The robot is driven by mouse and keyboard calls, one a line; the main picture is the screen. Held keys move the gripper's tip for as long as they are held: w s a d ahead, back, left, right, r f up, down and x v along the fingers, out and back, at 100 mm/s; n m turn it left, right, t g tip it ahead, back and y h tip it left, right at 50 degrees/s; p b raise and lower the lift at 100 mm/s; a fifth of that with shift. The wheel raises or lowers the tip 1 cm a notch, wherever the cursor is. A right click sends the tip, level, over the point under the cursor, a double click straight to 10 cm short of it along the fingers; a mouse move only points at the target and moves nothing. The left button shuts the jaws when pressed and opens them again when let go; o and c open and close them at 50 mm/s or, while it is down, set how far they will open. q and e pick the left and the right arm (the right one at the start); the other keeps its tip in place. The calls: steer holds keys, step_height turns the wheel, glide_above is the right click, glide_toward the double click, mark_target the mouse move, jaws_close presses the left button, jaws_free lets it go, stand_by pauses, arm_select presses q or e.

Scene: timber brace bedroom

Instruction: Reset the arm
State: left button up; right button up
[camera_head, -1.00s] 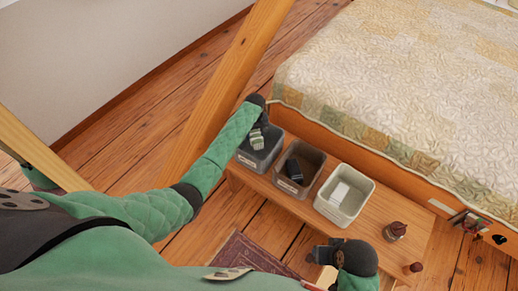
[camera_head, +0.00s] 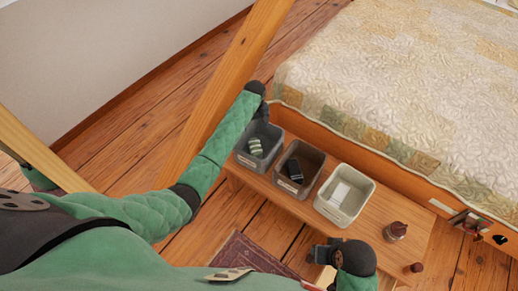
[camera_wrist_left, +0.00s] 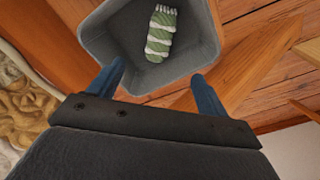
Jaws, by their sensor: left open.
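My left gripper (camera_head: 262,109) is over the back edge of the grey bin at the left end of the bench. In the left wrist view its two blue fingers (camera_wrist_left: 157,84) are apart with nothing between them. A green and white striped item (camera_head: 256,146) lies inside the grey bin (camera_head: 245,161); it also shows in the left wrist view (camera_wrist_left: 161,32), beyond the fingertips and apart from them. My right gripper (camera_head: 321,255) is low in the head view, in front of the bench; its fingers are too small to read.
A brown bin (camera_head: 310,186) with a dark item (camera_head: 293,170) and a whitish bin (camera_head: 351,211) with a white item (camera_head: 341,193) stand on the wooden bench (camera_head: 383,217). A slanted timber brace (camera_head: 222,95) is beside my left arm; the bed (camera_head: 400,75) is behind.

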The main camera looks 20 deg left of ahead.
arm_select(q)
steer(key=shift+r, duration=0.65)
